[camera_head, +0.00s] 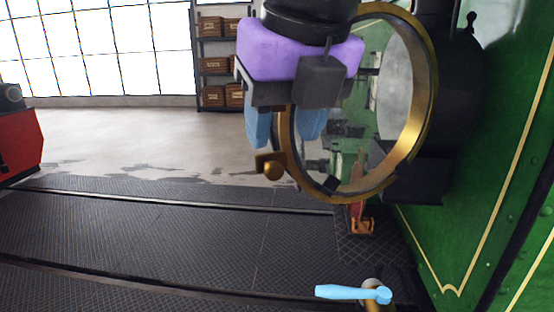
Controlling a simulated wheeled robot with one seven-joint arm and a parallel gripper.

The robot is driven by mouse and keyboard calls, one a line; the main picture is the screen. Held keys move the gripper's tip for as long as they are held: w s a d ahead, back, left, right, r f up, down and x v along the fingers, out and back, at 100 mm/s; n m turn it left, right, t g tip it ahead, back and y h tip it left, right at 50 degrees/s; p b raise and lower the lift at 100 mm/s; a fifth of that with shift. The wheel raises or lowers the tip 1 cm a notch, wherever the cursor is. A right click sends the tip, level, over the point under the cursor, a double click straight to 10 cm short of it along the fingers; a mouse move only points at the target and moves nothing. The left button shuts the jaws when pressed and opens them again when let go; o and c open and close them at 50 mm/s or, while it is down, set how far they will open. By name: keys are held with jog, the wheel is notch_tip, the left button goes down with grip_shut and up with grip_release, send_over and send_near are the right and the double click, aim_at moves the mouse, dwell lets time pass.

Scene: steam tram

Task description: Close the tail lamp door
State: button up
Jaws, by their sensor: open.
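The tail lamp door is a round brass-rimmed ring (419,133) with a glassy pane (386,90). It stands swung open in front of the black lamp body (463,90), which is fixed to the green tram side. A brass knob on a small bracket (272,170) sticks out at the door's lower left edge. My gripper (285,128), purple and black with two blue fingers, hangs at the door's left edge and hides the upper left of the rim. The fingers are apart, with nothing visibly held. I cannot tell whether they touch the rim.
The green tram wall (500,200) rises close on the right. A light blue lever (352,293) projects near the bottom. A small red and orange object (361,222) stands below the door. A red machine (18,138) is far left; shelves with crates (212,65) stand behind. The left floor is clear.

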aim_at(275, 164)
jog(key=x, duration=0.5)
jog(key=shift+w+f, duration=0.15)
jog(key=shift+f, duration=0.25)
grip_shut()
